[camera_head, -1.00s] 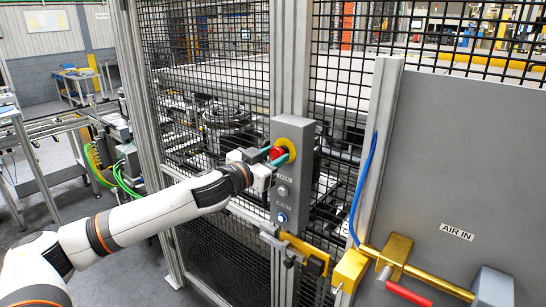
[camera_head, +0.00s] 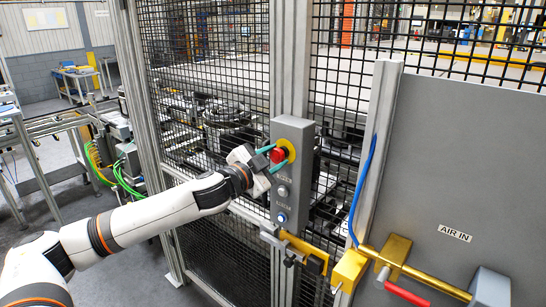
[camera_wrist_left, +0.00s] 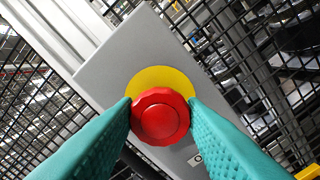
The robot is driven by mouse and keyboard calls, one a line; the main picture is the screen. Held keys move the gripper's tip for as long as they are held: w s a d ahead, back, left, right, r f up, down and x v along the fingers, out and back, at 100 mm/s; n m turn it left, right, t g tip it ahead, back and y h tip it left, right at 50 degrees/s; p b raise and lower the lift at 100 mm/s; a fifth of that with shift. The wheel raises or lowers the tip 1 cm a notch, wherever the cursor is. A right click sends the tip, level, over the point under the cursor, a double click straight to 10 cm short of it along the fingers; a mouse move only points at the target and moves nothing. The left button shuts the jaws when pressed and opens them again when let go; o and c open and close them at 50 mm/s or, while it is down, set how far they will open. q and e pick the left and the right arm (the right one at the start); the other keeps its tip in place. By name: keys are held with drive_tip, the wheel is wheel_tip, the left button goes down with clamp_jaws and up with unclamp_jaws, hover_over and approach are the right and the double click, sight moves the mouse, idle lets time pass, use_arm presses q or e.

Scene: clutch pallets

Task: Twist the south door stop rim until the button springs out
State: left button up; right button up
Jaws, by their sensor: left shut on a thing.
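The red stop button (camera_head: 278,156) with its ridged rim sits on a yellow disc (camera_head: 289,146) at the top of a grey control box (camera_head: 300,180). The box is fixed to a fence post. My left gripper (camera_head: 274,156) is shut on the red rim, one teal finger on each side. In the left wrist view the red button (camera_wrist_left: 160,117) lies between the teal fingertips, with the yellow disc (camera_wrist_left: 161,76) behind it. Whether the button is in or out cannot be told. My right gripper is not in view.
Two small buttons, one blue-lit (camera_head: 282,217), are lower on the box. Below is a yellow latch (camera_head: 305,250). Black mesh fence (camera_head: 215,110) surrounds the post. To the right are a grey panel (camera_head: 470,150), a brass valve (camera_head: 394,256) with red handle and a blue hose (camera_head: 363,190).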

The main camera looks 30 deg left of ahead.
use_arm(q)
drive_tip(key=shift+m, duration=0.6)
drive_tip(key=o, duration=1)
